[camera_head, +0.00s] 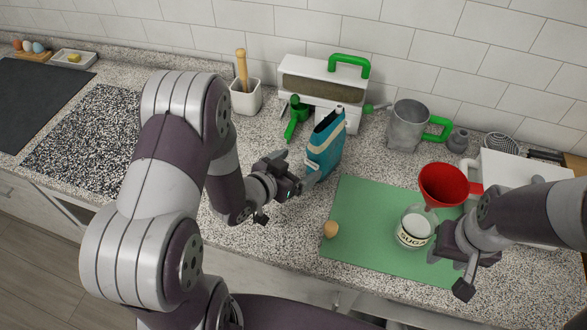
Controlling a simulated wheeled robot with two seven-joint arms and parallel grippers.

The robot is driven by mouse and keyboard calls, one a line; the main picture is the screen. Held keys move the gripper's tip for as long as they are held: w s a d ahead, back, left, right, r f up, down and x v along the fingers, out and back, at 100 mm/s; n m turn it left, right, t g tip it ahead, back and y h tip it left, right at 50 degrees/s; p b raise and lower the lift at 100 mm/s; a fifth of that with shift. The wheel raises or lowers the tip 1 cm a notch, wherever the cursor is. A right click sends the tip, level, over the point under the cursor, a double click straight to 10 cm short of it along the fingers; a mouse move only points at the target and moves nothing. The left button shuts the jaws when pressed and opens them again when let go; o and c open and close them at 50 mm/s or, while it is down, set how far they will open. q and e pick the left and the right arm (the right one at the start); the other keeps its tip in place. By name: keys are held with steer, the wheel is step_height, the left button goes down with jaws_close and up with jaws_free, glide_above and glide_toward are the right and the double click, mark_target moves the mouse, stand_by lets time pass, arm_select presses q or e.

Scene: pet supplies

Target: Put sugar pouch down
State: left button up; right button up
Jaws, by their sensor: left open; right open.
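The sugar pouch (325,147), teal with a white spout at the top, stands nearly upright and slightly tilted on the counter, left of the green mat (358,225). My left gripper (288,200) is open at the pouch's lower left; whether a finger touches the pouch is unclear. A glass jar labelled SUGAR (412,232) stands on the mat, with white contents. A red funnel (444,184) is above and behind the jar; I cannot tell if its spout is in it. My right gripper (449,273) is open in front of and right of the jar.
A small brown round object (330,229) lies at the mat's left edge. A white box with a green handle (314,92), a utensil pot (246,97) and a grey mug (407,125) line the wall. A speckled board (85,140) lies at left.

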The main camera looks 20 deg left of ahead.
arm_select(q)
steer(key=s+a+r+n+g+y, duration=0.1)
steer(key=s+r+n+g+y, duration=0.1)
steer(key=s+g, duration=0.3)
steer(key=s+a+r+n+g+y, duration=0.2)
steer(key=s+g, duration=0.4)
steer(key=s, duration=0.4)
steer(key=shift+r+y, duration=0.45)
steer(key=shift+y, duration=0.05)
